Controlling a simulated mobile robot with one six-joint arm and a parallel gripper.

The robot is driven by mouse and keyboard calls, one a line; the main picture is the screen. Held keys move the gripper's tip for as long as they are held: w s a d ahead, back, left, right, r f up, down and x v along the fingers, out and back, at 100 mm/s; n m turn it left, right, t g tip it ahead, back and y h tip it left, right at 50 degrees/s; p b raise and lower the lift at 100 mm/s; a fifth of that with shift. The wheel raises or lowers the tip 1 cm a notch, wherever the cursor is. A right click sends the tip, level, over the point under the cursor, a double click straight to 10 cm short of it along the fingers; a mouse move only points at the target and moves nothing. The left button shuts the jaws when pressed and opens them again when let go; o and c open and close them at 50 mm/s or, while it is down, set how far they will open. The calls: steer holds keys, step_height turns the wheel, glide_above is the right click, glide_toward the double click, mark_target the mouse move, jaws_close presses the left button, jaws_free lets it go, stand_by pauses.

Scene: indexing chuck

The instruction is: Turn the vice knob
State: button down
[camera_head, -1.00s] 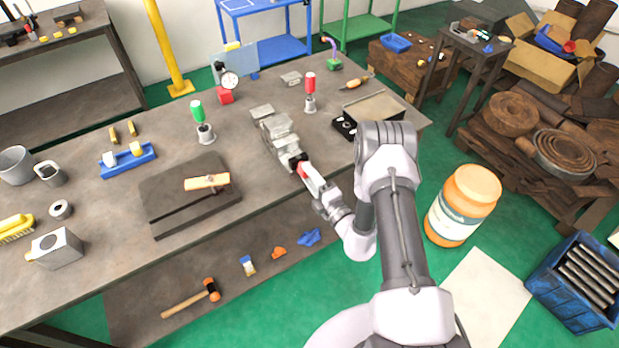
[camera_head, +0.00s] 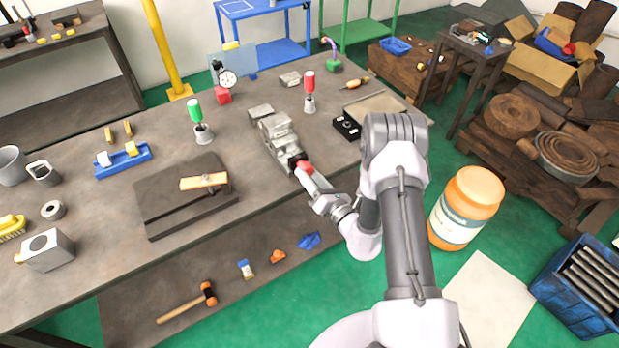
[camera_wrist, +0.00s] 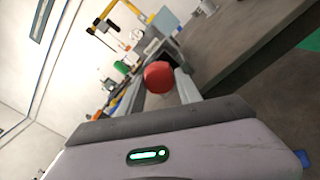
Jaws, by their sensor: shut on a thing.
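The grey metal vice (camera_head: 278,138) stands near the front edge of the workbench, right of its middle. Its red knob (camera_head: 302,167) is at the end facing me. My gripper (camera_head: 306,170) reaches in from the lower right and is shut on the knob. In the wrist view the round red knob (camera_wrist: 158,76) sits between the two grey fingers of my gripper (camera_wrist: 160,85). The fingers hide its sides, and the knob and gripper hide much of the vice there. How far the knob is turned cannot be told.
On the workbench (camera_head: 90,200), a dark plate (camera_head: 160,215) lies left of the vice. A red-handled tool (camera_head: 309,90) stands behind it to the right, with a black block (camera_head: 346,127) nearer my arm. An orange-lidded tub (camera_head: 465,205) stands on the floor at right.

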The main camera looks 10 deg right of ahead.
steer(key=n+b, duration=0.1)
steer(key=n, duration=0.2)
steer(key=shift+w+n, duration=0.1)
steer(key=shift+n, duration=0.3)
steer(key=n+b, duration=0.2)
steer(key=n, duration=0.1)
steer(key=shift+d+n, duration=0.1)
steer(key=shift+n, duration=0.2)
steer(key=n+b, duration=0.2)
steer(key=n, duration=0.1)
steer(key=shift+n, duration=0.3)
steer(key=n+b, duration=0.2)
steer(key=n, duration=0.1)
steer(key=shift+n+b, duration=0.3)
steer(key=shift+b, duration=0.05)
steer(key=n+b, duration=0.4)
steer(key=shift+g, duration=0.3)
steer(key=n+b, duration=0.3)
steer(key=shift+r+n+h+b, duration=0.1)
steer(key=shift+n+h+b, duration=0.2)
steer(key=shift+n+h, duration=0.1)
steer(key=shift+r+n+b, duration=0.15)
steer(key=shift+n+b, duration=0.45)
steer(key=shift+n, duration=0.6)
steer(key=shift+r+n, duration=0.1)
steer(key=shift+n, duration=1.6)
